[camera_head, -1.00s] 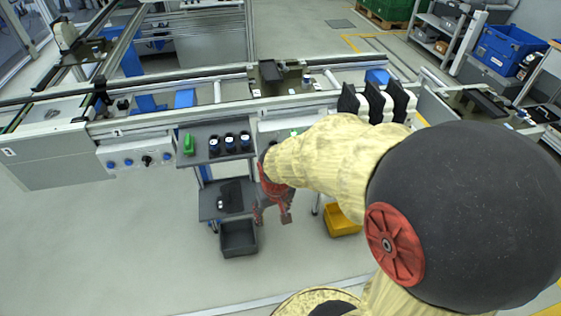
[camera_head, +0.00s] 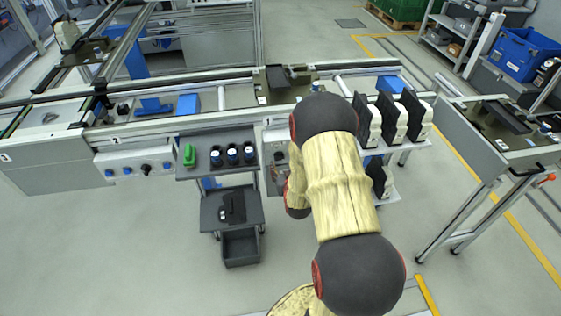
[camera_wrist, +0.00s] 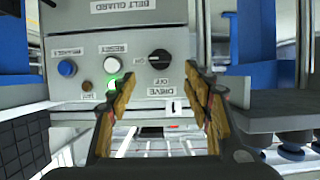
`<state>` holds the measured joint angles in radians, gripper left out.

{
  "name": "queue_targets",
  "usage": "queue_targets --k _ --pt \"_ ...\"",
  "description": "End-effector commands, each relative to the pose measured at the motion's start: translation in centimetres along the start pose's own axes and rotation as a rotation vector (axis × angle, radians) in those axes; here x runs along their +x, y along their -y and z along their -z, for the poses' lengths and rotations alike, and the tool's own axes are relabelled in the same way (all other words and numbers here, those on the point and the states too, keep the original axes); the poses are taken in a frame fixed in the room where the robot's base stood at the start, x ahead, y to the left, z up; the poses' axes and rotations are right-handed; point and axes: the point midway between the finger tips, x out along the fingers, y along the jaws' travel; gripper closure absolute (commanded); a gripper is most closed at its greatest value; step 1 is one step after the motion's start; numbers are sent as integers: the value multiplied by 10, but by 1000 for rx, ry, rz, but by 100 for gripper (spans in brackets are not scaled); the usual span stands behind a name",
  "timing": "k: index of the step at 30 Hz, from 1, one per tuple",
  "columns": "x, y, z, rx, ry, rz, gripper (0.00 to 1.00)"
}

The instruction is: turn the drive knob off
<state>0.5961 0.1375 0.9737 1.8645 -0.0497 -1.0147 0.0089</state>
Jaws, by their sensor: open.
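The drive knob (camera_wrist: 159,63), a round black knob with a light mark, sits on a grey control panel (camera_wrist: 95,48) in the wrist view. My gripper (camera_wrist: 162,79) is open and empty. Its two tan fingers point toward the panel, their tips on either side just below the knob in the picture; contact cannot be told. In the head view my arm covers most of this panel (camera_head: 271,137), and the knob and fingertips cannot be made out.
Black-and-white parts (camera_head: 389,117) stand to the right.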

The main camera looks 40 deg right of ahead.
Motion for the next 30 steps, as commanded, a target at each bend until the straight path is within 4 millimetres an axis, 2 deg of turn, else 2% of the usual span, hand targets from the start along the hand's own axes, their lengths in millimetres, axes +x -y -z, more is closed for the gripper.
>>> queue_targets --k 6,13,18,25,30 --pt "34 0 -3 0 1 1 50" --pt "62 0 -2 0 2 1 50" --pt "70 0 -1 0 2 1 50" --pt "70 0 -1 0 2 0 50" --pt "70 0 -1 0 2 0 60"
